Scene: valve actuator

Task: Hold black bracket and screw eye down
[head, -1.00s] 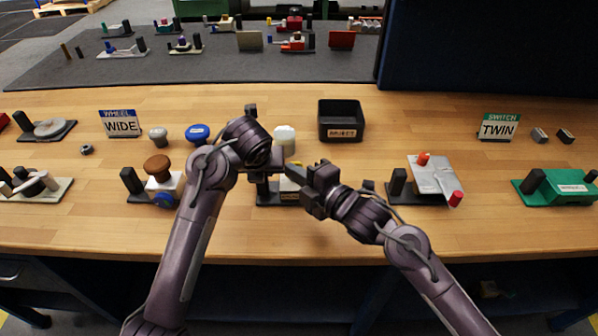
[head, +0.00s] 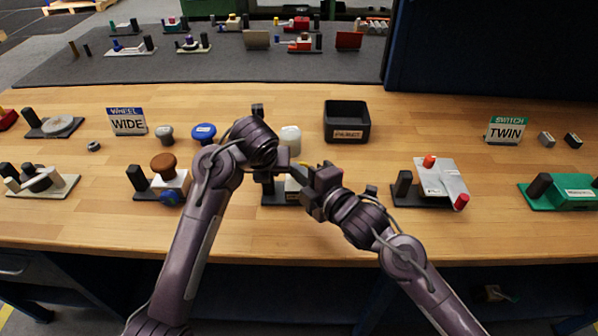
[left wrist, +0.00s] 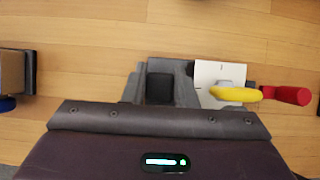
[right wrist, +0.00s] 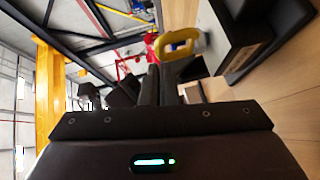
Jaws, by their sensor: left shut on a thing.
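The black bracket (left wrist: 160,83) is an upright dark block between my left gripper's fingers in the left wrist view. My left gripper (left wrist: 160,92) is shut on it from above. Beside it is a pale plate (left wrist: 207,74) with a yellow screw eye (left wrist: 236,94) and a red part (left wrist: 290,95) at its right. In the right wrist view the yellow screw eye (right wrist: 178,43) is just beyond my right gripper (right wrist: 158,72), whose fingers look close together with nothing visible between them. In the head view my arms hide most of the fixture; my right gripper (head: 312,180) is right of it.
A black bin (head: 346,123) and a white-topped jar (head: 290,138) stand behind. A fixture with a brown knob (head: 163,164) is left, and a plate with red ends (head: 440,180) is right. The front strip of the wooden table (head: 300,232) is clear.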

